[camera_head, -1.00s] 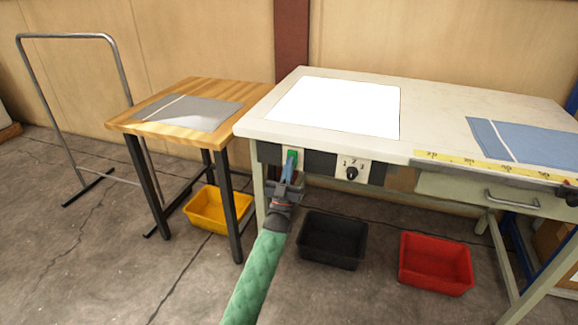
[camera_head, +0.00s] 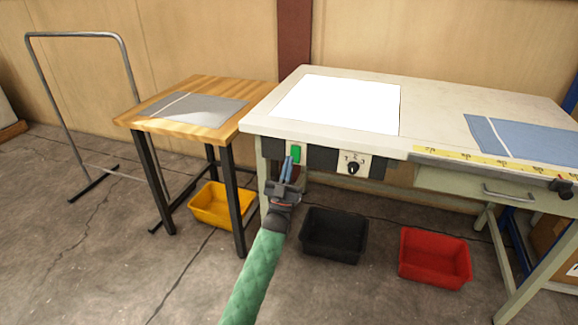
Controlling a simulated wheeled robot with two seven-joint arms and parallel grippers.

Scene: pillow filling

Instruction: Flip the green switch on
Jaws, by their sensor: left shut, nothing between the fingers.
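The green switch (camera_head: 296,153) sits on a pale plate in the dark front panel of the white workbench, near its left end. My left gripper (camera_head: 287,162), on the green-sleeved arm, is shut and empty. Its tips are just below and left of the switch and overlap the plate's lower left in the picture. I cannot tell whether they touch it. The green face of the switch now shows almost whole; its on or off state is too small to read. My right gripper is not in view.
A dial plate with a black knob (camera_head: 353,168) is right of the switch. The white workbench (camera_head: 425,120) carries a lit panel (camera_head: 338,106) and a blue cloth (camera_head: 520,137). A wooden table (camera_head: 185,128) stands left. Yellow (camera_head: 209,205), black (camera_head: 334,236) and red (camera_head: 435,258) bins are on the floor.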

